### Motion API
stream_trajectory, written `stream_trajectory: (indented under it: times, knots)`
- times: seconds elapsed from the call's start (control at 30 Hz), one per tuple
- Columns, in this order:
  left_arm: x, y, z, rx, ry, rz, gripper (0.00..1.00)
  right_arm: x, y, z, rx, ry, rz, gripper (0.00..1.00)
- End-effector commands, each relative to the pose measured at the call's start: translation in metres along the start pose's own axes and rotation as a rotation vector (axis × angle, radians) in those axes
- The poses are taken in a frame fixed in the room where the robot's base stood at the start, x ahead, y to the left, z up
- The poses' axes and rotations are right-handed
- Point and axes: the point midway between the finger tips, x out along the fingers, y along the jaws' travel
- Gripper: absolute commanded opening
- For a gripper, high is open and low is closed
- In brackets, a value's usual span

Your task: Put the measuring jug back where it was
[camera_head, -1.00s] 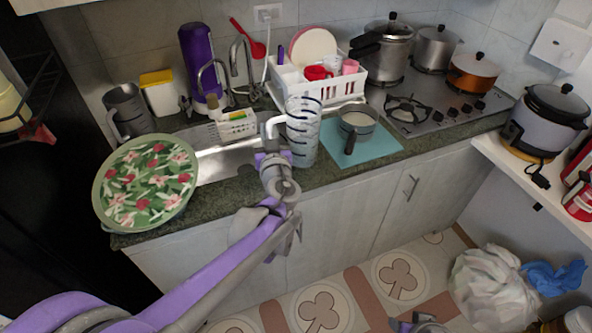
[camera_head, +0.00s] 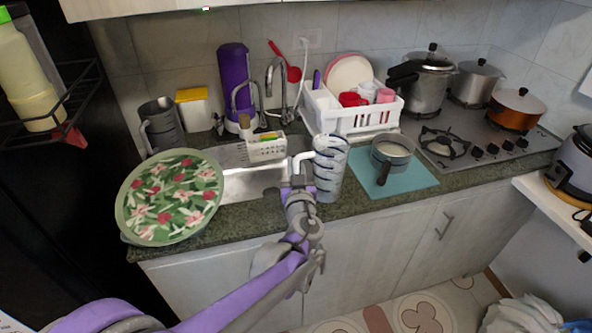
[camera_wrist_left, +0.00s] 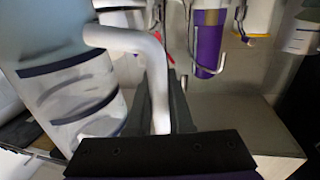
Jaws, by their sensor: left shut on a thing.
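The measuring jug (camera_head: 330,170) is tall and clear with dark bands and a white handle. It stands upright near the counter's front edge, between the sink and the blue mat; I cannot tell whether it touches the counter. My left gripper (camera_head: 297,184) is shut on its white handle. In the left wrist view the jug (camera_wrist_left: 72,90) fills the left side, with its handle between the fingers of my left gripper (camera_wrist_left: 160,108). My right gripper is not in view.
A blue mat (camera_head: 418,182) holds a saucepan (camera_head: 391,151) right of the jug. The sink (camera_head: 250,186) is at left, with a flowered round tray (camera_head: 170,197) beyond it. A white dish rack (camera_head: 345,119) stands behind. A stove (camera_head: 465,143) with pots is at right.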

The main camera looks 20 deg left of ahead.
Motion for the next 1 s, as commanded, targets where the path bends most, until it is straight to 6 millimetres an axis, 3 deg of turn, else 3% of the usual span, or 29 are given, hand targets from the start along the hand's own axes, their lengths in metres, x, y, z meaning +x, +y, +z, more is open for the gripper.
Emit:
stream_trajectory:
  times: [0.1, 0.43, 0.47, 0.63, 1.0]
  knots:
    - [-0.0001, -0.0004, 0.0123, 0.000, 0.000, -0.001, 0.00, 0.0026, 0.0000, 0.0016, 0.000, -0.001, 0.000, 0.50]
    - [-0.0002, -0.0003, 0.0147, -0.001, 0.000, 0.000, 0.00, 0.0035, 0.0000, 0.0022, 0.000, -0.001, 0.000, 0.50]
    - [-0.0001, -0.0002, 0.0154, 0.000, 0.000, 0.000, 0.21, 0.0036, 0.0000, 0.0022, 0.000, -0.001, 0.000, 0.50]
    - [-0.0002, -0.0002, 0.0145, 0.000, 0.000, 0.000, 0.49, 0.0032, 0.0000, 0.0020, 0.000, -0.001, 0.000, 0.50]
    - [-0.0032, 0.0001, 0.0107, -0.001, 0.000, 0.001, 0.49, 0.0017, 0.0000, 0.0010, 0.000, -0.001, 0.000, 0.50]
